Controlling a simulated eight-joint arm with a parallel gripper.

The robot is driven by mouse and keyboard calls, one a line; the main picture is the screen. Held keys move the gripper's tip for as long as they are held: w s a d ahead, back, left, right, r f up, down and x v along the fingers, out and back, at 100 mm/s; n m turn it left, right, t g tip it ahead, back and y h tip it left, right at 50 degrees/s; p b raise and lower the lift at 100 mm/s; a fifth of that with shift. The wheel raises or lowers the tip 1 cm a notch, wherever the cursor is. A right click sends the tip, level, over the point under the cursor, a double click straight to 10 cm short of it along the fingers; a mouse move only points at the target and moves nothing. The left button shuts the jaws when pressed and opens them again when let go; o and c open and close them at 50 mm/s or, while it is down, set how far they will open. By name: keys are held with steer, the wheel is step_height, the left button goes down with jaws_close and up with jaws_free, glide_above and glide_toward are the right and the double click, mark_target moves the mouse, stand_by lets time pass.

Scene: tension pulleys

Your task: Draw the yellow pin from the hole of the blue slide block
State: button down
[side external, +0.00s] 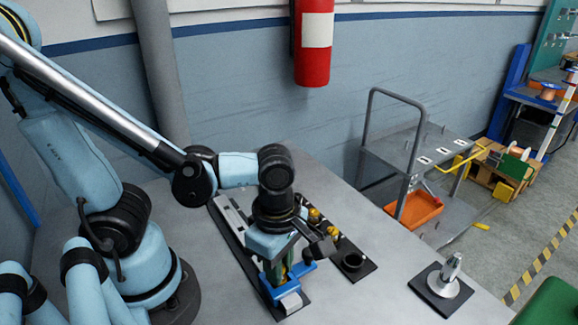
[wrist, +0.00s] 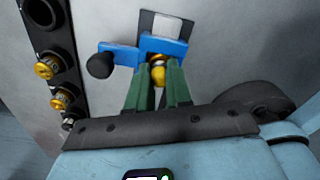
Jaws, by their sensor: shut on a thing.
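The blue slide block (side external: 297,287) sits on a dark rail plate on the table, below my gripper. In the wrist view the blue slide block (wrist: 120,52) spans the upper middle, with a black knob (wrist: 100,65) at its left end. My gripper (wrist: 158,74) has green fingers shut on the yellow pin (wrist: 158,72), right at the near edge of the block. The pin's rounded yellow head shows between the fingertips. The hole is hidden, so I cannot tell how deep the pin sits.
A dark strip (wrist: 62,50) beside the rail holds yellow-headed pins (wrist: 48,66) and a black-rimmed round socket (side external: 352,262). A metal post on a dark plate (side external: 443,285) stands farther right. Bare table (side external: 375,235) lies between them. A trolley (side external: 415,150) stands behind the table.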

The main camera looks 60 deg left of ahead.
steer(key=shift+r, duration=1.65)
stand_by(0.5)
steer(key=shift+r, duration=0.4)
steer(key=shift+r, duration=0.1)
steer(key=shift+r, duration=1.95)
steer(key=shift+w+a+r+m, duration=0.15)
steer(key=shift+w+r+m, duration=0.1)
steer(key=shift+w+m, duration=0.35)
steer(key=w+a+r+m, duration=0.2)
steer(key=w+a+m, duration=0.2)
steer(key=m, duration=0.6)
steer(key=w+a+r+m, duration=0.2)
steer(key=w+a+m, duration=0.2)
steer(key=w+m, duration=0.4)
steer(key=m, duration=0.3)
steer(key=shift+a+r, duration=0.35)
steer(key=shift+r, duration=0.05)
